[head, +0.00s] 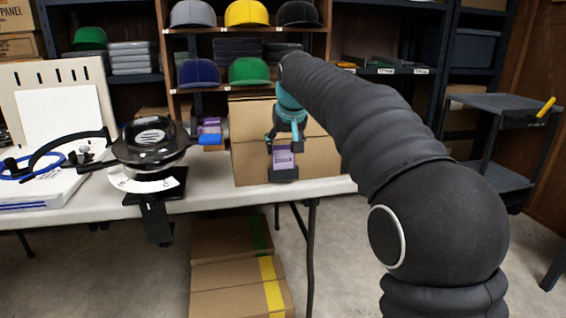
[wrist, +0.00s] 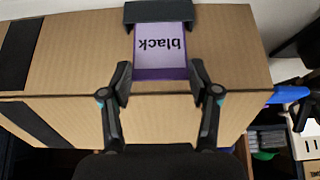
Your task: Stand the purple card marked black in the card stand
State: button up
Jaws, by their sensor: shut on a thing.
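The purple card marked "black" (wrist: 160,46) is between the fingers of my gripper (wrist: 161,88), which is shut on it by its side edges. The print is upside down in the wrist view. In the head view the card (head: 283,157) hangs upright below my gripper (head: 284,142). The dark card stand (head: 284,175) is at the card's lower edge, near the table's front. In the wrist view the stand (wrist: 158,11) meets the card's far end. I cannot tell whether the card sits fully in its slot.
A large cardboard box (head: 243,150) stands close behind the card. A black round instrument (head: 150,145) and another purple item (head: 209,127) with blue beside it are to the left. Caps (head: 247,13) fill the shelves behind. The white table (head: 215,192) has a narrow clear front strip.

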jog(key=shift+r+p, duration=1.9)
jog(key=shift+r, duration=0.1)
